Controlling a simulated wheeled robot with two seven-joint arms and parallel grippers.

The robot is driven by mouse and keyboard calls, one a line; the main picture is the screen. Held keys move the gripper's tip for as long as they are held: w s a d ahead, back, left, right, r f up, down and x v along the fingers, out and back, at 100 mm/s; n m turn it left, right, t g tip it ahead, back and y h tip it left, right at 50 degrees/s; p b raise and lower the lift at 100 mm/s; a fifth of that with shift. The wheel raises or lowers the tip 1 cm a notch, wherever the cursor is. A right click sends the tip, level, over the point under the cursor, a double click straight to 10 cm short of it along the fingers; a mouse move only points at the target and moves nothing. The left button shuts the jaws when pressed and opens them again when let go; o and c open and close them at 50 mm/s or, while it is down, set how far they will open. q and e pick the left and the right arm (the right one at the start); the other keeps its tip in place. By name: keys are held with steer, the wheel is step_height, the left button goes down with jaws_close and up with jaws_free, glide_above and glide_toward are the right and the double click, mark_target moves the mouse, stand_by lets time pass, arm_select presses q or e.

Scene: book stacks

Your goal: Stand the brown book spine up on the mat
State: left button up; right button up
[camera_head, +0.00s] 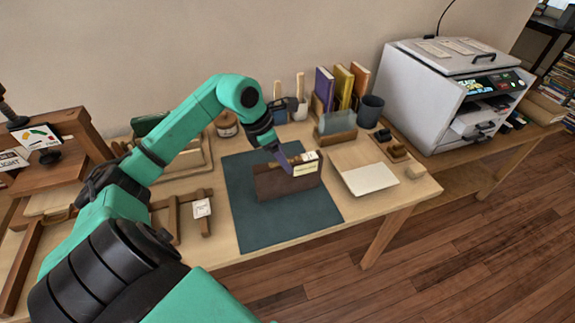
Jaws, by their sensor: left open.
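The brown book (275,185) is on the dark teal mat (270,232), near the mat's middle. Its broad brown side faces me and it looks upright on a long edge. A cream label (305,169) shows at its upper right. My left gripper (284,162) comes down from above at the book's top edge, with its jaws open. The far finger is hard to make out, so I cannot tell whether the fingers straddle the book or touch it. My right gripper is not in view.
Several upright books (342,88) stand at the back beside a dark cup (370,110). A pale board (362,170) lies right of the mat. A wooden frame (180,215) lies left of it. A grey printer (450,95) stands at right. The mat's front is clear.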

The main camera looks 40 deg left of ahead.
arm_select(q)
steer(key=b+v, duration=0.1)
steer(key=v, duration=0.7)
steer(key=shift+d+f, duration=0.1)
